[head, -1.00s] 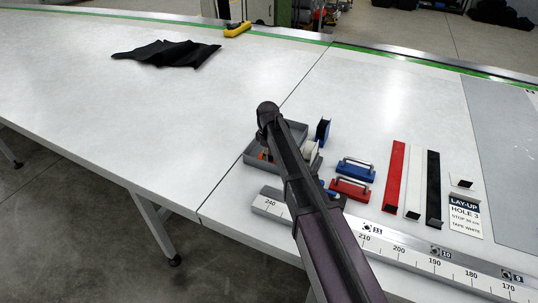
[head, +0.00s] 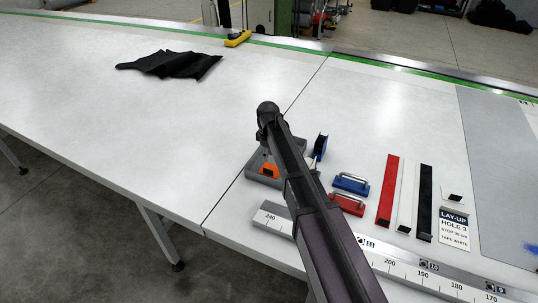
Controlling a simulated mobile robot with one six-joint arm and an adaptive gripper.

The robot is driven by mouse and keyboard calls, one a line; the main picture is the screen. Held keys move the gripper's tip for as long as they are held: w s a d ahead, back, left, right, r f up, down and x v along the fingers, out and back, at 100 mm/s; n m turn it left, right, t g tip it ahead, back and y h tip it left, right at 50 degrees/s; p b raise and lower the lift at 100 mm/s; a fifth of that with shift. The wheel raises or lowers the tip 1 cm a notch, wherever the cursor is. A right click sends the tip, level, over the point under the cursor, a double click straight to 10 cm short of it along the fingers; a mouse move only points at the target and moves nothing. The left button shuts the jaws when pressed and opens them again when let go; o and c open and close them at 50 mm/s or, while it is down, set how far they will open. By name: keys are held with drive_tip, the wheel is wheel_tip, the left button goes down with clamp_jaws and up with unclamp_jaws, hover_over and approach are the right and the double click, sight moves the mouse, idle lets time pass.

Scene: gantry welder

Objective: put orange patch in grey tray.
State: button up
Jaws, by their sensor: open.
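The orange patch (head: 269,171) with a dark mark lies inside the grey tray (head: 262,182), near its front left. The tray sits on the white table and is partly hidden behind my arm. My gripper (head: 266,155) points down over the tray from the end of my arm, just behind the patch in the picture. It is open; its fingertips are small and hard to make out. The patch looks free of the gripper, though the exact gap cannot be told.
Blue (head: 351,183) and red (head: 346,204) handled blocks stand right of the tray, beside red, white and black strips (head: 425,203). A long ruler (head: 390,264) lies in front. A black cloth (head: 170,64) lies far left. The table's left side is mostly clear.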

drive_tip(key=shift+r+p, duration=1.3)
drive_tip(key=shift+r, duration=0.35)
drive_tip(key=s+d+m, duration=1.4)
drive_tip(key=s+d, duration=0.8)
drive_tip(key=d, duration=0.2)
drive_tip(key=shift+s+d, duration=0.4)
